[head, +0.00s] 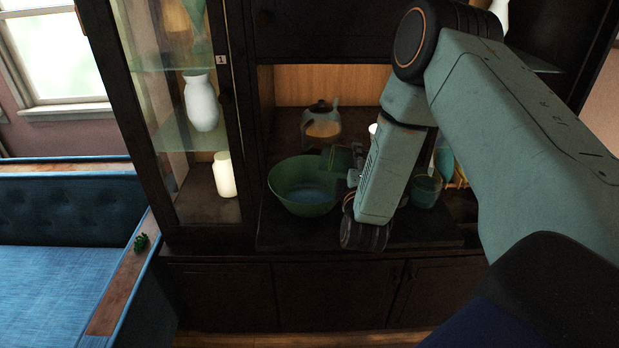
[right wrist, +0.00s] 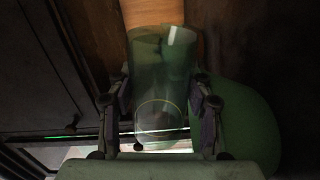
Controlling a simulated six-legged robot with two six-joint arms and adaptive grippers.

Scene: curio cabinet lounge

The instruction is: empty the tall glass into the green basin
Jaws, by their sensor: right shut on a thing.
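The green basin (head: 283,188) stands on the dark cabinet shelf, left of my right gripper; bluish colour shows at its bottom. It also shows in the right wrist view (right wrist: 245,125), at the right. My right gripper (head: 352,182) is shut on the tall glass (head: 337,157), a clear greenish cylinder. In the right wrist view the glass (right wrist: 158,85) lies between both fingers. In the head view it is tipped over sideways toward the left, its end at the basin's right rim. I cannot tell whether liquid is in it. My left gripper is out of view.
A glass teapot (head: 321,128) stands behind the basin. A green cup (head: 426,192) stands right of my right gripper. The glass-doored cabinet at the left holds a white vase (head: 201,104) and a white candle (head: 224,174). A blue sofa (head: 60,265) is at far left.

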